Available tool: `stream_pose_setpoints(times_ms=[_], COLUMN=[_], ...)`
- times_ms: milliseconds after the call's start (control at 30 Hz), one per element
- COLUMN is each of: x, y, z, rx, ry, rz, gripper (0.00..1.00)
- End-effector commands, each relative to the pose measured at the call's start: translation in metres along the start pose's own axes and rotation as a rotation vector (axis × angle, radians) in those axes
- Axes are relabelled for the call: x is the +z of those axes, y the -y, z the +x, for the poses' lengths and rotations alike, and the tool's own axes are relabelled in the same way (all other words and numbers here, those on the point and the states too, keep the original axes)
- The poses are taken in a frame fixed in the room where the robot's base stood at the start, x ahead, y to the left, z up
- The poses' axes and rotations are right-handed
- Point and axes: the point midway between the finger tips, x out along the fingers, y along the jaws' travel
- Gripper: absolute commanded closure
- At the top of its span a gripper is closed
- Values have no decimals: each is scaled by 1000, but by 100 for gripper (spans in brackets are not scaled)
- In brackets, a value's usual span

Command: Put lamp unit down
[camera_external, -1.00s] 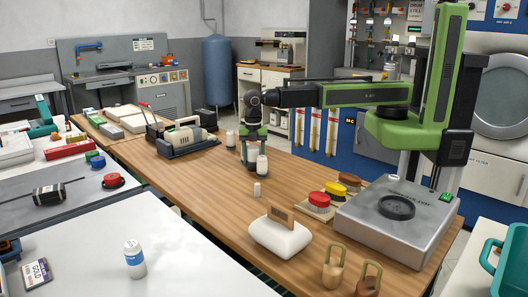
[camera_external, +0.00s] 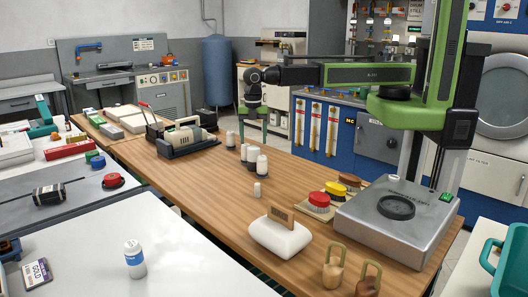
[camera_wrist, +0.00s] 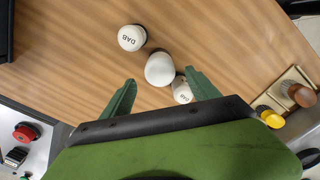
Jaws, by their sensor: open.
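A plain white rounded piece (camera_wrist: 160,68), seemingly the lamp unit, stands on the wooden table between two white "DAB" bottles (camera_wrist: 132,38) (camera_wrist: 183,90) in the wrist view. In the external view it seems to be the middle one (camera_external: 252,157) of a close row of white-topped pieces with dark lower parts. My gripper (camera_external: 254,118) is open and empty above this row. Its green fingers (camera_wrist: 160,92) are spread apart in the wrist view, and the unit lies below the gap. Its base is hidden from above.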

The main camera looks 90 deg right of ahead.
Motion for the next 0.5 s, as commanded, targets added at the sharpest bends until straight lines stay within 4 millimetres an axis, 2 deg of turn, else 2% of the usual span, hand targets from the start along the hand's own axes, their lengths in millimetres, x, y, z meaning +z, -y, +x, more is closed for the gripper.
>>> stream_pose_setpoints(times_ms=[33, 100, 200, 367, 467, 500], x=[0, 0, 0, 3, 31, 50], y=[0, 0, 0, 2, 15, 24], z=[-23, -33, -39, -37, -37, -37], rx=[0, 0, 0, 0, 0, 0], ry=[0, 0, 0, 0, 0, 0], rz=[0, 0, 0, 18, 198, 333], gripper=[30, 30, 30, 30, 30, 30])
